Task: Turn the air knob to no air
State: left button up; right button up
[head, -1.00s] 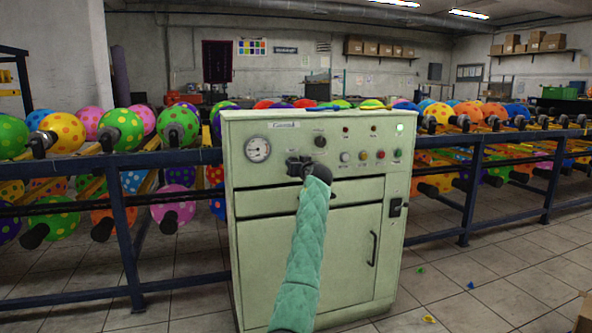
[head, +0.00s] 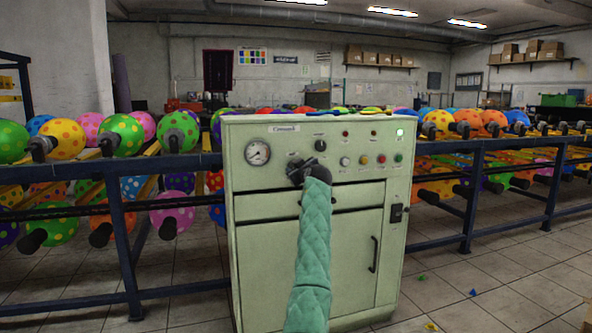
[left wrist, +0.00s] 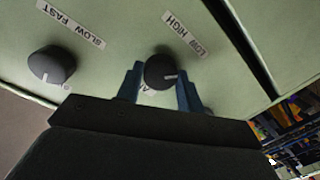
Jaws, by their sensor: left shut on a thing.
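The air knob (left wrist: 160,72) is a round black knob with a white pointer mark on the pale green machine panel. A "LOW HIGH" label (left wrist: 183,35) sits beside it, and another label is partly hidden by the gripper. In the left wrist view, the blue fingers of my left gripper (left wrist: 160,85) are on either side of this knob and shut on it. The white mark points right in that view. In the head view my left gripper (head: 300,168) is against the front panel and hides the knob; its arm has a green quilted sleeve. My right gripper is not in view.
A second black knob (left wrist: 52,64), labelled "SLOW FAST", is close by. The machine (head: 290,265) also has a pressure gauge (head: 257,153), several coloured buttons and a dark door handle (head: 374,254). Racks of dotted balloons (head: 70,137) stand on both sides. The right-hand floor is mostly clear.

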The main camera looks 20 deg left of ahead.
pick_arm(q)
jog(key=shift+f, duration=0.1)
jog(key=o, duration=1)
jog(key=p+v, duration=0.2)
jog(key=v, duration=0.5)
jog(key=shift+s+d, duration=0.25)
jog(key=shift+s, duration=0.05)
